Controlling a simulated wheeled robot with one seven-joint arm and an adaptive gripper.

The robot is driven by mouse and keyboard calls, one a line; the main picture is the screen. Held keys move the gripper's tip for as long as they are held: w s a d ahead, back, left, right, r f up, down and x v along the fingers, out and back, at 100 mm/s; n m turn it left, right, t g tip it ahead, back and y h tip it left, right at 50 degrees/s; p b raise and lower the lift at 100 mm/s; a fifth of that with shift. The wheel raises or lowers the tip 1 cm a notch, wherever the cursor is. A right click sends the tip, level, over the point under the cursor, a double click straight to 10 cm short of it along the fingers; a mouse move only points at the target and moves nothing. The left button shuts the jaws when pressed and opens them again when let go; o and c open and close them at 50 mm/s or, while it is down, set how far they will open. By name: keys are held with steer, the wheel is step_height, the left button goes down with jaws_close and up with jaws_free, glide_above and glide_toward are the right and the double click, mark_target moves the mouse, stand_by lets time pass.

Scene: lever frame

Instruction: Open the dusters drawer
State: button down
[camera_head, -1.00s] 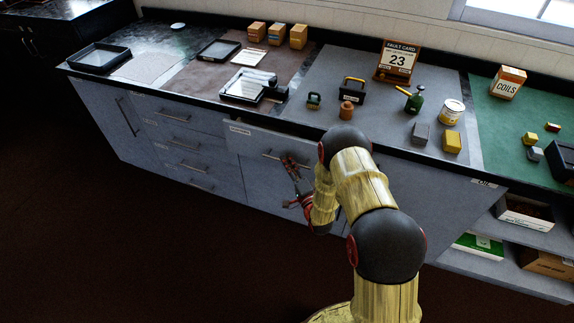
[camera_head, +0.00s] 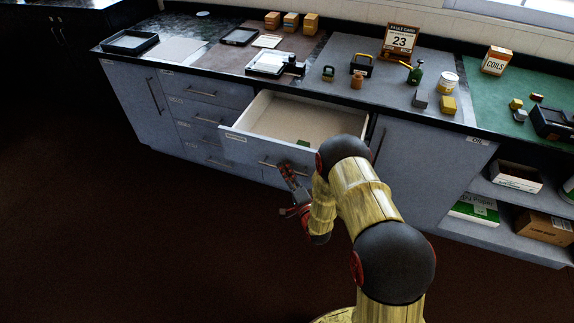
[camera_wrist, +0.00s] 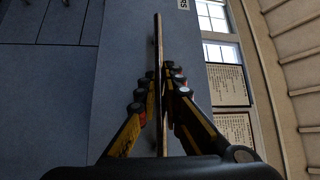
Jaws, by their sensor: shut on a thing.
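The drawer (camera_head: 245,147) stands pulled well out of the counter, with its pale inside in view and a bit of something green near its front right. Its front carries a small label, too small to read in the head view and cut off in the wrist view (camera_wrist: 183,4). My gripper (camera_head: 288,176) is at the bar handle (camera_head: 268,163) on the drawer front. In the wrist view the fingers (camera_wrist: 160,78) close on both sides of the handle bar (camera_wrist: 158,40). My arm hides the right part of the drawer front.
Closed drawers (camera_head: 205,120) are to the left, and a cabinet door (camera_head: 425,170) and open shelves (camera_head: 510,205) to the right. The worktop (camera_head: 340,85) above holds trays, boxes, a card and small items. The dark floor (camera_head: 150,240) in front is clear.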

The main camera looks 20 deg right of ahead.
steer(key=shift+s+a+f, duration=0.1)
steer(key=shift+s+a, duration=0.5)
steer(key=shift+s, duration=0.25)
steer(key=shift+s+a+f, duration=0.1)
steer(key=shift+s+a, duration=0.45)
steer(key=shift+s, duration=0.3)
steer(key=c, duration=2)
jaws_free()
steer(key=shift+r, duration=0.15)
steer(key=shift+o, duration=0.2)
steer(key=v, duration=1.2)
